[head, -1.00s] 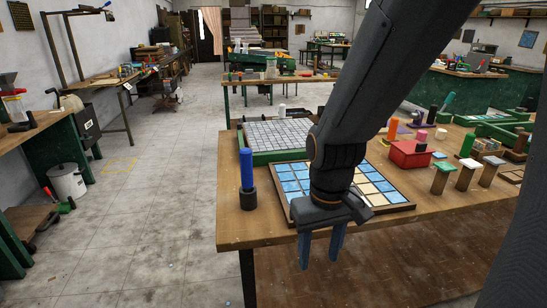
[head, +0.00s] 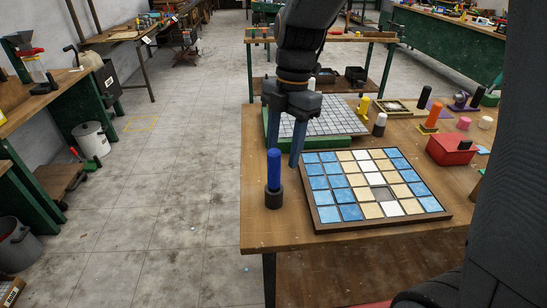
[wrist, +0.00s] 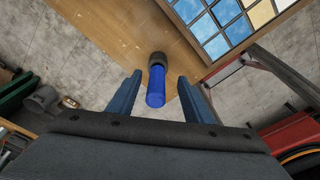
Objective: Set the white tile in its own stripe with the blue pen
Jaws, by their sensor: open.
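The blue pen (head: 274,165) stands upright in a dark round holder (head: 274,198) near the front left corner of the table. My gripper (head: 282,155) is open and points down at the pen, its fingers overlapping the pen's upper end in the head view. In the wrist view the pen (wrist: 156,98) shows between my gripper's (wrist: 160,75) two fingers, with a gap on each side. The mosaic panel (head: 385,224) has blue, cream and white stripes in a brown frame. One cell (head: 381,193) in its white stripe is bare grey. I cannot make out a loose white tile.
A green-edged tray of grey tiles (head: 318,140) lies behind the panel.

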